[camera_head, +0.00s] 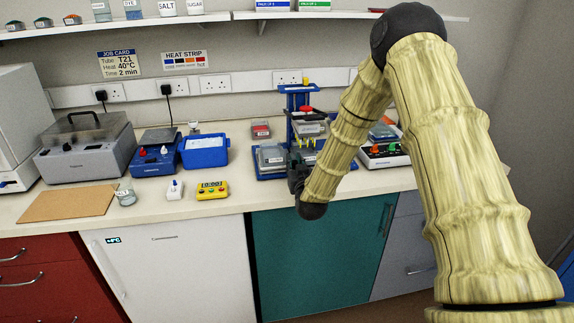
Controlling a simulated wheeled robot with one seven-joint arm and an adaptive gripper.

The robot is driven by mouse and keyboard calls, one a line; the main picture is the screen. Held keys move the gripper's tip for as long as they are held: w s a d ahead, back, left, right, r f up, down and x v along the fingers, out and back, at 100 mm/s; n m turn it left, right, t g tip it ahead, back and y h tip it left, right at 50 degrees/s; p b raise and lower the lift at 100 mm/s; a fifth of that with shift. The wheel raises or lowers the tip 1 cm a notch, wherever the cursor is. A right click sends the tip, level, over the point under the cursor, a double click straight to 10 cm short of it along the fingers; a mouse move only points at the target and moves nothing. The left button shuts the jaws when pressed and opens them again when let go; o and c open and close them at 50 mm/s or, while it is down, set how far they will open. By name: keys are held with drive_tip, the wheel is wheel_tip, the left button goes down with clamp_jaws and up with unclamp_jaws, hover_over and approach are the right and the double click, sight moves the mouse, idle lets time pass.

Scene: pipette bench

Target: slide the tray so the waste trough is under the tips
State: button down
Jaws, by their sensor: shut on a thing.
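The blue tray (258,176) lies on the bench under the blue pipette stand (298,88). A grey, clear-lidded container (271,155) sits on its left part; I cannot tell whether it is the waste trough. Several yellow tips (307,143) hang below the pipette head (310,126). What lies straight under them is mostly hidden by my gripper and arm. My gripper (296,178) is at the tray's front edge, shut on the tray; its fingertips are hard to make out.
A red-marked box (261,130) stands behind the tray. A blue tub (206,150) and a yellow button box (212,190) stand to the left. Bare bench shows left of the tray.

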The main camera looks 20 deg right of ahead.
drive_tip(key=shift+a, duration=0.1)
drive_tip(key=c, duration=1.4)
unclamp_jaws()
drive_tip(key=shift+w+a, duration=0.15)
drive_tip(key=shift+o, duration=0.4)
drive_tip(key=shift+a, duration=0.1)
drive_tip(key=v, duration=1.2)
drive_tip(key=shift+f, duration=0.1)
